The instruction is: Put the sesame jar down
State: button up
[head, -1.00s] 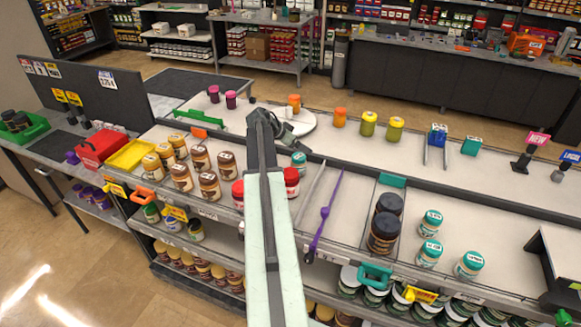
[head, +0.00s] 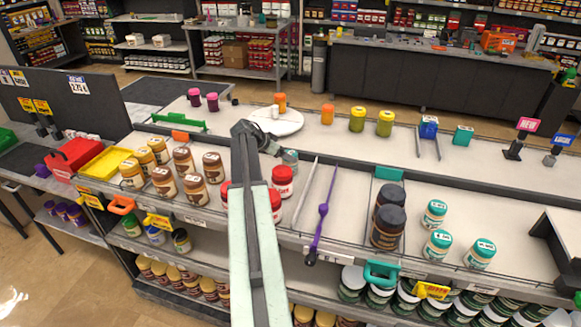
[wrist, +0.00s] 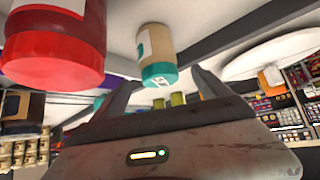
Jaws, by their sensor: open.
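The jar with a teal lid and pale body (head: 290,157), which I take to be the sesame jar, stands upright on the counter behind the red-lidded jars. It shows upside down in the wrist view (wrist: 158,55), its label unreadable. My gripper (head: 276,148) is just left of it in the head view. In the wrist view my gripper (wrist: 168,80) has its two fingers spread. The jar shows in the gap between the fingertips, with no finger visibly pressing on it.
A red-lidded jar (head: 282,178) stands close in front; it looms large in the wrist view (wrist: 52,40). A white round plate (head: 276,124) with an orange-lidded jar (head: 280,101) lies behind. A grey divider (head: 305,190) and purple stick (head: 322,212) are at right. Brown-lidded jars (head: 193,186) stand left.

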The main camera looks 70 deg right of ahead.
jog(key=b+x, duration=0.3)
jog(key=x, duration=0.2)
jog(key=shift+s+r, duration=0.1)
jog(key=shift+r, duration=0.05)
jog(key=shift+c, duration=0.4)
grip_shut()
notch_tip(320, 180, up, 10)
jog(key=p, duration=1)
